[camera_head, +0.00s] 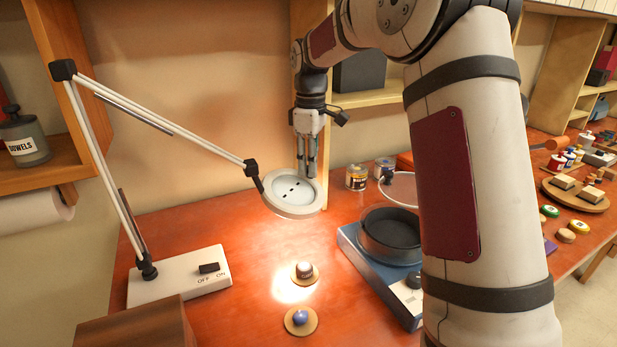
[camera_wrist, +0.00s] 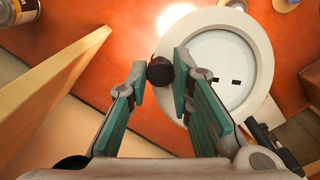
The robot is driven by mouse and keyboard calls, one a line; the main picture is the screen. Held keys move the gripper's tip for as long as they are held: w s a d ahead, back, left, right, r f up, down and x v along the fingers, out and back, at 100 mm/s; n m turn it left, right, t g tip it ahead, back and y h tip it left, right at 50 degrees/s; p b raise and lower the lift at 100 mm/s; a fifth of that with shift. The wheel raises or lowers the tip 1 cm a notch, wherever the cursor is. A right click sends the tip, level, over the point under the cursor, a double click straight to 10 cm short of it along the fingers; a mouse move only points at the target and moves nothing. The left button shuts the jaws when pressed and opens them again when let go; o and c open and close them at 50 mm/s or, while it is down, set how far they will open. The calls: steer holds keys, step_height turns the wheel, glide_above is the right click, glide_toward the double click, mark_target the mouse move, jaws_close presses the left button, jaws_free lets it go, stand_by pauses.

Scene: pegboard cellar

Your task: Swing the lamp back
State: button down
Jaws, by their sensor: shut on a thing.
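The lamp has a white base (camera_head: 178,285) with a black OFF/ON switch, two jointed white arms (camera_head: 165,124) and a round grey-white head (camera_head: 293,194). The head hangs tilted over the table and casts a bright patch of light below. In the wrist view the head (camera_wrist: 262,60) fills the upper right. My gripper (camera_head: 307,168) is at the back of the head's rim. In the wrist view its green-padded fingers (camera_wrist: 160,76) are shut on a small black knob (camera_wrist: 160,71) beside the rim. The knob is hidden in the head view.
A blue device with a dark dish (camera_head: 390,235) stands to the right. A shelf side (camera_head: 72,70) rises behind the lamp.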

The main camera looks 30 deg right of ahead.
steer(key=shift+w+a+r+n, duration=0.15)
steer(key=shift+w+n, duration=0.15)
steer(key=shift+w, duration=0.45)
steer(key=c, duration=1.4)
jaws_free()
steer(key=shift+w, duration=0.15)
steer(key=shift+r, duration=0.15)
step_height(320, 180, up, 7)
steer(key=shift+r, duration=0.1)
